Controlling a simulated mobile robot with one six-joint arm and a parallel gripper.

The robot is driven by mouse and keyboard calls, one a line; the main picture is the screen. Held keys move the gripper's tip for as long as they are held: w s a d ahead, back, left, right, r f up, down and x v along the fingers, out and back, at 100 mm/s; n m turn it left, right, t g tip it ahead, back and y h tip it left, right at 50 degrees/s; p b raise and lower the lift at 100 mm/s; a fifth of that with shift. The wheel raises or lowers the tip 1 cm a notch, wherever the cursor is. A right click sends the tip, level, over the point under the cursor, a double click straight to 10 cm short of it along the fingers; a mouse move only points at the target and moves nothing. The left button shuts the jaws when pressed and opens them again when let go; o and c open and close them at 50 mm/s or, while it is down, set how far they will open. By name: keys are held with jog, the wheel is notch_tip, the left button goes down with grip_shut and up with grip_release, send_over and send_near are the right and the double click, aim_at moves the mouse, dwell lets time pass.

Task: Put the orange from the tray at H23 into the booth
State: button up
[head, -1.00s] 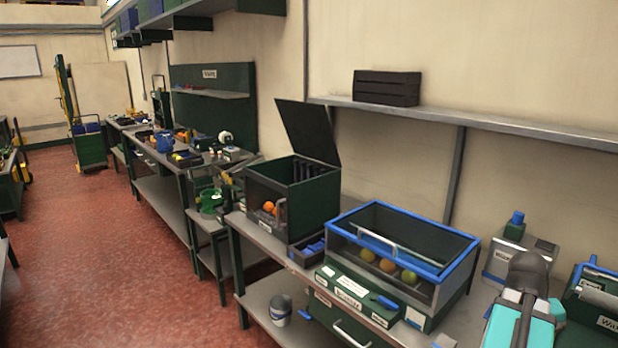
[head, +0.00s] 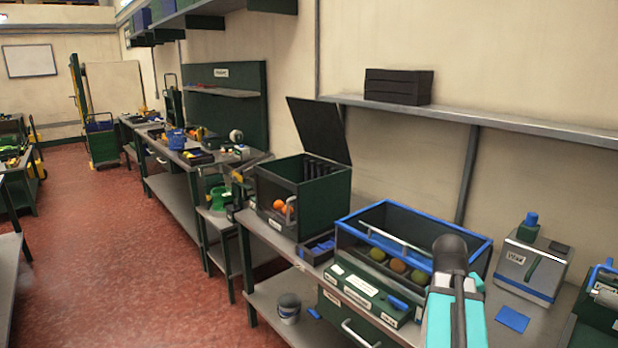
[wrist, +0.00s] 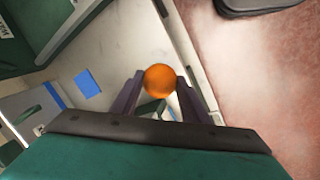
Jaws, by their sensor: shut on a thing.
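My gripper (wrist: 160,88) is shut on an orange (wrist: 159,80) in the wrist view, with the fruit between its two dark fingertips. In the head view my arm stands before the right end of a blue-rimmed, clear-sided box (head: 350,232), and the gripper's fingers are hidden. Several green and orange fruits (head: 398,266) lie inside that box. A dark green box (head: 322,205) with its lid raised stands to its left, with oranges (head: 280,206) behind its front. I cannot tell from the labels which one is the booth. The label H23 is not readable.
A green panel (head: 368,293) with labels lies in front of the blue-rimmed box. A silver machine (head: 530,266) and a flat blue square (head: 512,318) are on the right bench. A wall shelf (head: 480,122) runs above. Red floor (head: 110,250) is open at left.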

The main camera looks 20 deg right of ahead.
jog(key=w+a+f+n+t, duration=0.1)
jog(key=w+a+n, duration=0.2)
jog(key=w+a, duration=0.4)
jog(key=w+a+n+b, duration=0.1)
jog(key=w+a+n, duration=0.2)
jog(key=w+a, duration=0.5)
jog(key=w+a+f+n+t+b, duration=0.1)
jog(key=w+a+n, duration=0.2)
jog(key=a, duration=2.2)
jog(key=w, duration=0.5)
jog(key=shift+w+f+t, duration=0.2)
jog(key=shift+f+t, duration=0.1)
jog(key=shift+a+r, duration=0.1)
notch_tip(320, 180, up, 14)
jog(key=w, duration=0.2)
jog(key=shift+w+r, duration=0.2)
jog(key=shift+w, duration=0.15)
